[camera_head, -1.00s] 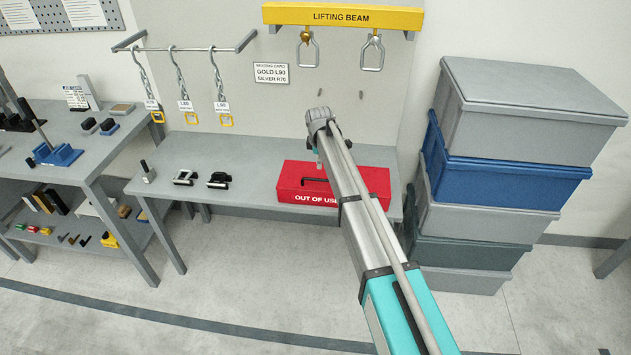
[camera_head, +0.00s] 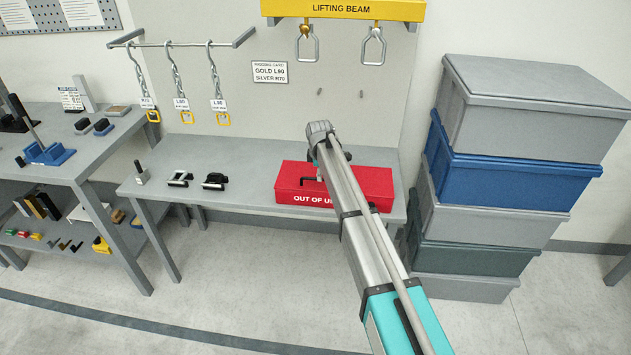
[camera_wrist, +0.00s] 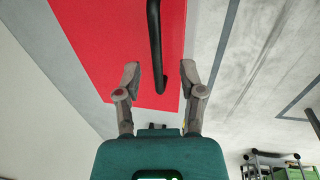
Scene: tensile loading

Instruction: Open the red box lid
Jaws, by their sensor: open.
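The red box (camera_head: 361,183) marked "OUT OF USE" sits at the right end of the grey workbench, its lid closed. A black handle (camera_head: 312,181) lies along its top. My arm crosses in front of the box in the head view and hides part of its lid and lettering. In the wrist view the red lid (camera_wrist: 105,45) fills the upper middle, with the black handle (camera_wrist: 155,45) running down between the finger lines. My gripper (camera_wrist: 160,73) is open, one finger on each side of the handle, touching neither side as far as I can see.
The grey workbench (camera_head: 245,160) also carries two small black clamp-like parts (camera_head: 214,181) left of the box. Stacked bins (camera_head: 505,180) stand close on the right. Chains with hooks (camera_head: 215,85) and the yellow lifting beam (camera_head: 342,9) hang above.

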